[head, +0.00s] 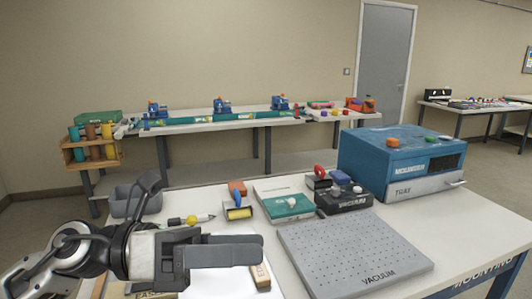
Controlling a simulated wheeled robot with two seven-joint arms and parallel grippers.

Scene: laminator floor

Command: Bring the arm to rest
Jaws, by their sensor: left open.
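My left arm comes in from the lower left, over the near left part of the white table (480,222). My left gripper (252,248) points to the right, its jaws open, with nothing seen between the fingers. It is in front of a white sheet and a small tan block (261,276), partly covering them. I cannot tell its exact height above the table. My right gripper is not in view.
A grey perforated vacuum plate (350,252) lies right of the gripper. Behind it are a black vacuum box (345,200), a green-and-white pad (284,205) and a yellow roller (239,212). A blue machine (400,155) stands at the back right. A grey bin (128,199) is at the left.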

